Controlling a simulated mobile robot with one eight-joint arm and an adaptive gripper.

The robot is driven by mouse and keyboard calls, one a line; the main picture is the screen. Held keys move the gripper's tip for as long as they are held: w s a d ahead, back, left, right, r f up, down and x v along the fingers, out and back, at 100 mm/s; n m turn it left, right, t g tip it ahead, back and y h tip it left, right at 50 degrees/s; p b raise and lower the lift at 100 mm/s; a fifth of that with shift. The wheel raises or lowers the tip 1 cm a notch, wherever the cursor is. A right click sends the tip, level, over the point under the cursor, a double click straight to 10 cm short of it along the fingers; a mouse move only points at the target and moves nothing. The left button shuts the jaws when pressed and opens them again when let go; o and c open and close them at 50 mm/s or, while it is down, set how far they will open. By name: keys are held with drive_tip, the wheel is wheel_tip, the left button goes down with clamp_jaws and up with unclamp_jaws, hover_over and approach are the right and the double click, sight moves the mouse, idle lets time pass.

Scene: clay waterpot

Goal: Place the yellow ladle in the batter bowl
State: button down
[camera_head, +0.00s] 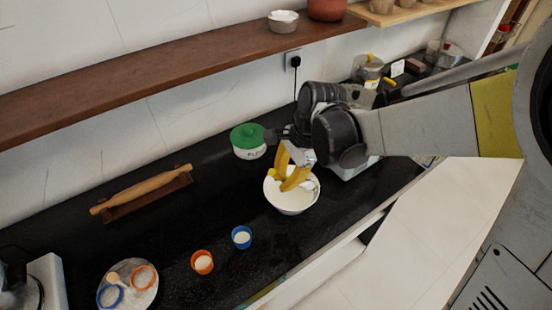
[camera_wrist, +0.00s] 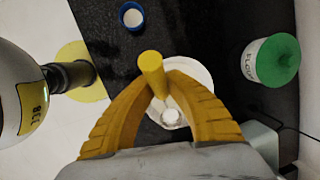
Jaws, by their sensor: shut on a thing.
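The yellow ladle (camera_wrist: 152,64) is between the fingertips of my gripper (camera_wrist: 160,88), which is shut on it; its round handle end points up toward the wrist camera. The white batter bowl (camera_head: 291,206) stands on the dark counter, and my gripper (camera_head: 291,176) is right above it in the head view. The bowl (camera_wrist: 204,76) also shows behind the fingers in the wrist view. A small yellow end of the ladle (camera_head: 272,174) shows beside the fingers. The ladle's lower part is largely hidden, so I cannot tell whether it touches the bowl.
A flour pot with a green lid (camera_head: 248,141) stands behind the bowl. A blue cup (camera_head: 241,238) and an orange cup (camera_head: 202,262) stand in front to the left. A rolling pin (camera_head: 142,190) lies further left. A brown shelf (camera_head: 150,67) runs above the counter.

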drive_tip(key=a+f+b, duration=0.1)
drive_tip(key=f, duration=0.1)
drive_tip(key=w+a+f+b, duration=0.1)
drive_tip(key=f, duration=0.1)
drive_tip(key=w+a+f+b, duration=0.1)
drive_tip(key=f, duration=0.1)
drive_tip(key=shift+f, duration=0.2)
drive_tip(key=shift+r, duration=0.1)
